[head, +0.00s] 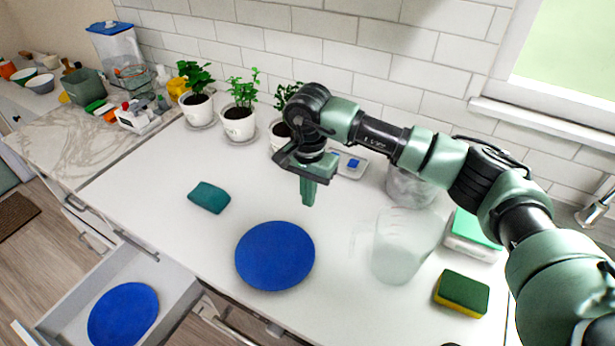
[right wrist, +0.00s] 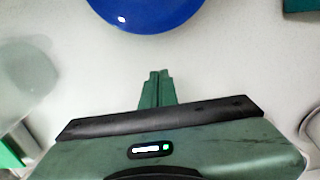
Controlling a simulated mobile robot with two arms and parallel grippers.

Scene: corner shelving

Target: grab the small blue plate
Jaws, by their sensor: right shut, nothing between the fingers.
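Two round blue plates are in the head view. One blue plate (head: 275,256) lies flat on the white counter, and the other blue plate (head: 123,315) lies in an open drawer at lower left. I cannot tell for sure which is smaller. My right gripper (head: 308,198) points down above the counter, behind and a little right of the counter plate, apart from it. Its fingers are shut and empty. In the right wrist view the closed fingertips (right wrist: 158,76) show below a blue plate (right wrist: 147,12), cut off by the top edge. My left gripper is not in view.
A clear pitcher (head: 402,246) stands right of the counter plate, with a green and yellow sponge (head: 461,293) beyond it. A teal sponge (head: 209,197) lies to the left. Potted plants (head: 238,122) line the wall. The open drawer (head: 180,290) juts out below the counter.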

